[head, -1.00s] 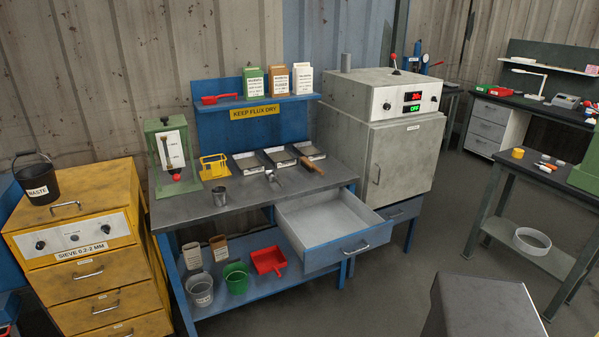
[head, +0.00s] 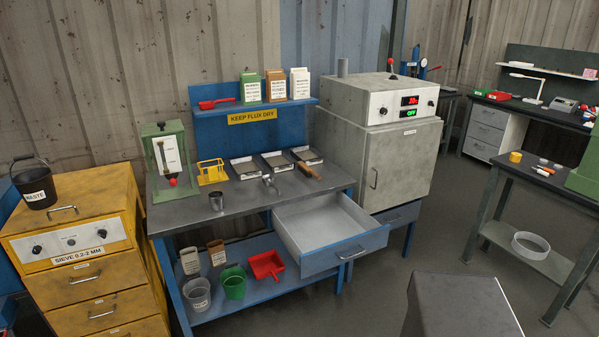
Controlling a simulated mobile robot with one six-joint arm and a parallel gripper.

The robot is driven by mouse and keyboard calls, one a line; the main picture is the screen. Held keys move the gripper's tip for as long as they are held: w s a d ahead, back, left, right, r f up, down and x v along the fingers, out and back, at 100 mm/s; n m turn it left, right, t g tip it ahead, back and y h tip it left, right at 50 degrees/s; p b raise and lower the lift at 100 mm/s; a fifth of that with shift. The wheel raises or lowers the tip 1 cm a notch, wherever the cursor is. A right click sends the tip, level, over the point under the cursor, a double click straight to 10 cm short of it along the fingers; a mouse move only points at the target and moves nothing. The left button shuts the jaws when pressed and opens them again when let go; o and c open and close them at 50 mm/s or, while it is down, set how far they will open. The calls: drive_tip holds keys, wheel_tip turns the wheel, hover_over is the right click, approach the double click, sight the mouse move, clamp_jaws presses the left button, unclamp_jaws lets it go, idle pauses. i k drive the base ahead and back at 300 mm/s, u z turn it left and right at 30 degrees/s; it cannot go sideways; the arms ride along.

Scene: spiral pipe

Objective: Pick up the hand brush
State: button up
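A brown wooden item (head: 309,171), which looks like the hand brush, lies on the grey top of the blue workbench (head: 238,199). It is near the right end, just in front of the rightmost of three shallow trays (head: 306,155). Its bristles are too small to make out. A small metal tool (head: 271,184) lies to its left. My gripper is not in view.
The bench's drawer (head: 332,238) is pulled out below the brush. A grey oven (head: 388,160) stands close on the right. Open floor lies in front.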

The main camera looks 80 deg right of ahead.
sight(308, 171)
drive_tip(key=u, duration=0.1)
drive_tip(key=k, duration=2)
drive_tip(key=z, duration=1.25)
drive_tip(key=i, duration=0.9)
drive_tip(key=u, duration=0.05)
